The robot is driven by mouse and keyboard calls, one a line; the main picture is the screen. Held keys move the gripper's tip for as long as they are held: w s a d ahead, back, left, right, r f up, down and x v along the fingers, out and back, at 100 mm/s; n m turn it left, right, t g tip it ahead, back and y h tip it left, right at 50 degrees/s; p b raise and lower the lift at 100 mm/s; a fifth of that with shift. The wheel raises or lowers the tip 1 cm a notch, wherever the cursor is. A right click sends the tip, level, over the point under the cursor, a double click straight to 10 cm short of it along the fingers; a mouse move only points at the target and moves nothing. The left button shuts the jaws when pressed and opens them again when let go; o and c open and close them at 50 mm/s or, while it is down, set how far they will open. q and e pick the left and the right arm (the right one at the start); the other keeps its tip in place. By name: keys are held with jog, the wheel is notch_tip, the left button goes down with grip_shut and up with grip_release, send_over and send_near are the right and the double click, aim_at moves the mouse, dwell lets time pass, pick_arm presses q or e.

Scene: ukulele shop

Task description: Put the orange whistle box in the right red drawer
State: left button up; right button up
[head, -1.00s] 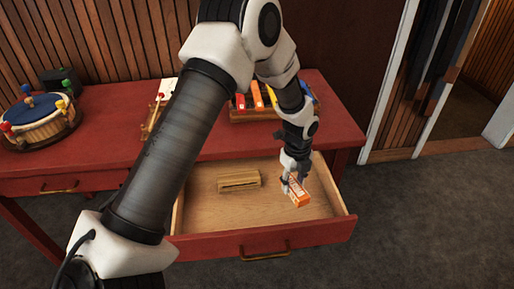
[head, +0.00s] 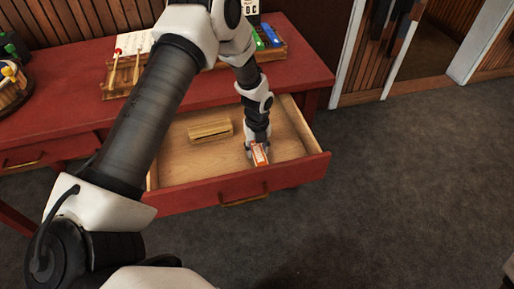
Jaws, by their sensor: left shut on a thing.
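The orange whistle box (head: 260,155) is in my left gripper (head: 257,148), whose fingers are shut on it. The gripper points down inside the open right red drawer (head: 240,188), near its front right part. The box looks low, close to the drawer's wooden floor; I cannot tell whether it touches it. A small wooden block-like item (head: 210,130) lies in the drawer, behind and left of the box. My right gripper is not in view.
Carpet is clear at right.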

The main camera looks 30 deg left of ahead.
aim_at(257, 150)
pick_arm(q)
jog(key=shift+f, duration=0.2)
jog(key=o, duration=0.9)
jog(key=shift+o, duration=0.2)
notch_tip(257, 150, up, 12)
jog(key=shift+r, duration=0.25)
